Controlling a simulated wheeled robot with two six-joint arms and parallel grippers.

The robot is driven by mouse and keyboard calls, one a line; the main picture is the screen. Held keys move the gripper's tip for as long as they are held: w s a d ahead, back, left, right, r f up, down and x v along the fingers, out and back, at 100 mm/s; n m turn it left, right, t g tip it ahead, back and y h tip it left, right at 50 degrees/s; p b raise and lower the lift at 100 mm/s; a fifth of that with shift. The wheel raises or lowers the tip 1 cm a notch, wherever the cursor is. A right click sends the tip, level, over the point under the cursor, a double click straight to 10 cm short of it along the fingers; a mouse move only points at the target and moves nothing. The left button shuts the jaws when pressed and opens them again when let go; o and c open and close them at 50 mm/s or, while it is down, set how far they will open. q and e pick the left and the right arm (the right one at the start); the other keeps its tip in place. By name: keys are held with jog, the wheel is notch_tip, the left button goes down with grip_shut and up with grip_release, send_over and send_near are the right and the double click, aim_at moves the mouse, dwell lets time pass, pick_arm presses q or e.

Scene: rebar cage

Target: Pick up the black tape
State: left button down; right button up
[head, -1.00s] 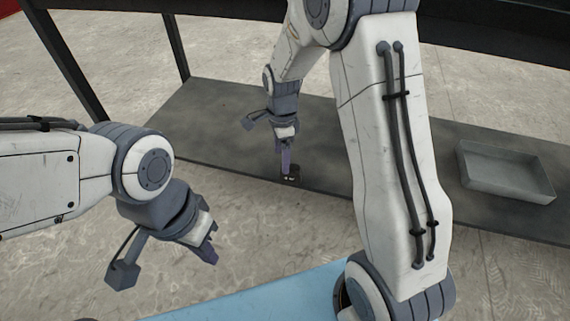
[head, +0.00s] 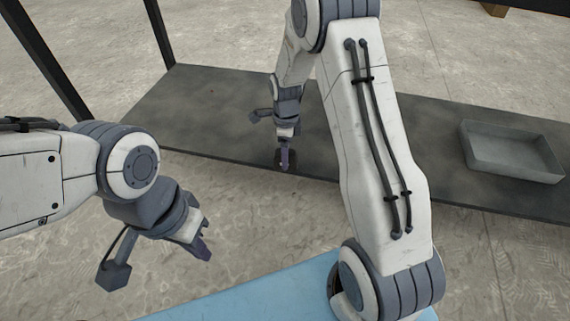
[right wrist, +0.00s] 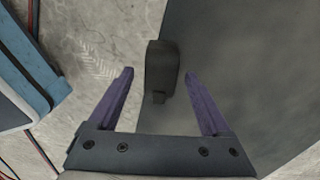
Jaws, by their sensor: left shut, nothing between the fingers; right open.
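The black tape (right wrist: 161,66) stands near the edge of the dark grey shelf (right wrist: 225,60). In the right wrist view it lies between the two finger lines of my right gripper (right wrist: 160,75), with a gap on each side. In the head view the tape (head: 292,159) is partly hidden behind my right gripper (head: 285,166). My right gripper is open and points down at the tape. My left gripper (head: 203,248) is shut and empty, off to the left over the floor, well away from the tape.
A grey open tray (head: 490,163) sits on the right part of the shelf (head: 215,105). Dark posts (head: 158,35) rise at the shelf's left end. The shelf between the tape and the left end is clear.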

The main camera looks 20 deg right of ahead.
notch_tip(320, 180, down, 3)
jog(key=shift+f+b, duration=0.1)
jog(key=shift+b, duration=0.65)
pick_arm(q)
notch_tip(320, 180, down, 2)
jog(key=shift+f, duration=0.25)
pick_arm(e)
jog(key=shift+r, duration=0.2)
grip_shut()
